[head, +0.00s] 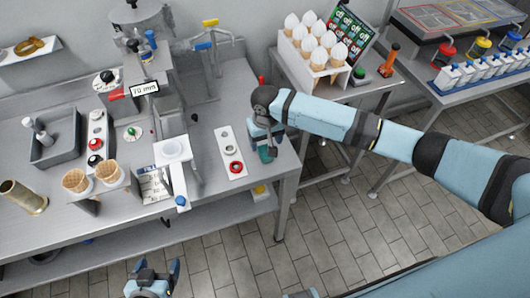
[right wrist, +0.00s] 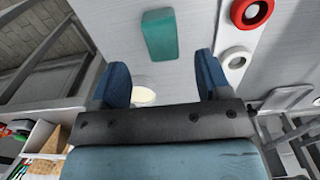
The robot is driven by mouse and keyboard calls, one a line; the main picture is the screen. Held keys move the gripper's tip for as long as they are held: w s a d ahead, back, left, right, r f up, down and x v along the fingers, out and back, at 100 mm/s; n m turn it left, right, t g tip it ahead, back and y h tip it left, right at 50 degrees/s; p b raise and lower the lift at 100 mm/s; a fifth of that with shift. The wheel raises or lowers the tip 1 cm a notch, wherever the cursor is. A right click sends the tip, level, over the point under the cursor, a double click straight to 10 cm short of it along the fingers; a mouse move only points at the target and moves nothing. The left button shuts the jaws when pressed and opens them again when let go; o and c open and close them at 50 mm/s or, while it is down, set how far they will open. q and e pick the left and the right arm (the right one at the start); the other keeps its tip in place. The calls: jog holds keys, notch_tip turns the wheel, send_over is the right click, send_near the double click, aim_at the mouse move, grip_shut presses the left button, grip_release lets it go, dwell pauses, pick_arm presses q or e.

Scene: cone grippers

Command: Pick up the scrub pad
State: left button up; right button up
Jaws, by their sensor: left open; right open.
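The scrub pad, a teal-green block (right wrist: 159,35), lies on the grey metal counter in the right wrist view, ahead of the fingertips. In the head view a bit of the pad (head: 266,155) shows below my right gripper (head: 262,138), which hides the rest. My right gripper, also in the right wrist view (right wrist: 160,68), is open and points down at the counter. Its blue fingers stand apart with nothing between them, and the pad lines up with the gap. My left gripper (head: 152,276) is open and empty at the bottom of the head view, in front of the counter.
A white strip with round rings, one red (head: 236,168), lies just left of the right gripper. A small red item (head: 261,81) stands behind it. Ice cream cones in a white holder (head: 316,62) stand on a table to the right. The counter's right edge is close.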

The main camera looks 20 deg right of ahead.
aim_at(265, 151)
jog(key=shift+a+f+p, duration=0.1)
jog(key=shift+f+p, duration=0.35)
jog(key=shift+f, duration=2.3)
jog(key=c, duration=1)
jog(key=shift+r, duration=0.1)
notch_tip(265, 151, up, 20)
jog(key=b, duration=0.1)
jog(key=shift+o, duration=1.2)
jog(key=shift+c, duration=0.8)
